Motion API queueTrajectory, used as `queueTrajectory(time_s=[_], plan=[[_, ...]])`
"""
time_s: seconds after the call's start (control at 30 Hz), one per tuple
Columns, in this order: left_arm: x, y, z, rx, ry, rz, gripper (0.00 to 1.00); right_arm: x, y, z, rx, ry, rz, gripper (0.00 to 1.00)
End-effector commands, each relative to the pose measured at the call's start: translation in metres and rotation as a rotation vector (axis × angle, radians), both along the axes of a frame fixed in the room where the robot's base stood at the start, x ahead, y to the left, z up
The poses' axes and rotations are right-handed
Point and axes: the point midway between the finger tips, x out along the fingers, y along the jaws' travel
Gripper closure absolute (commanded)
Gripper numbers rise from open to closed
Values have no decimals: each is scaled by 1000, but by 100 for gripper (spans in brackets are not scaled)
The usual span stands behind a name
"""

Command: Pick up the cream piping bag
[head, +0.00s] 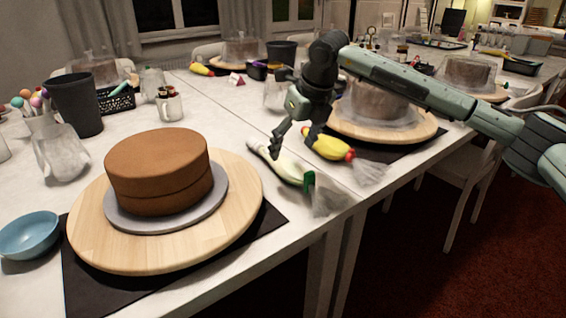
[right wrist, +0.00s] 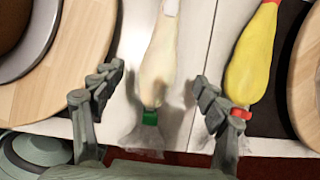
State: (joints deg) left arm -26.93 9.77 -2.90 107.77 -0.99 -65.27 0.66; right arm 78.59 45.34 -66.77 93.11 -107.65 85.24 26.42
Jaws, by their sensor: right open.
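The cream piping bag (head: 283,168) lies on the white table between the two near wooden turntables, its green clip and clear crumpled end toward the table's front edge. It also shows in the right wrist view (right wrist: 160,62), between my open fingers. My right gripper (head: 291,143) is open and empty over the bag; in the right wrist view (right wrist: 159,80) one finger is on each side of it, apart from it. The right finger is close to the yellow piping bag (right wrist: 254,55) with a red clip. My left gripper is not in view.
The yellow bag (head: 328,145) lies just right of the cream bag. A brown cake on a wooden turntable (head: 105,245) stands at left, a wrapped cake on another turntable (head: 420,130) at right. A blue bowl (head: 30,236) and glass jug (head: 60,150) are far left.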

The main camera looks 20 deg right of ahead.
Motion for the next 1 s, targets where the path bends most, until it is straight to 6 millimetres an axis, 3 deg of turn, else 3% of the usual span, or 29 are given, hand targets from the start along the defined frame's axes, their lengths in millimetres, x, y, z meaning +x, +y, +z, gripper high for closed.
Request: queueTrajectory(time_s=[0.2,0.43,0.73,1.0], plan=[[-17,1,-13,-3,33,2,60,9,2,-24,0,3,-1,27],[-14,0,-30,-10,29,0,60,21,5,-55,1,3,-1,27],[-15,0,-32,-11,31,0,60,24,6,-62,0,0,0,27],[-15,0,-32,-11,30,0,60,24,6,-62,1,0,-1,58]])
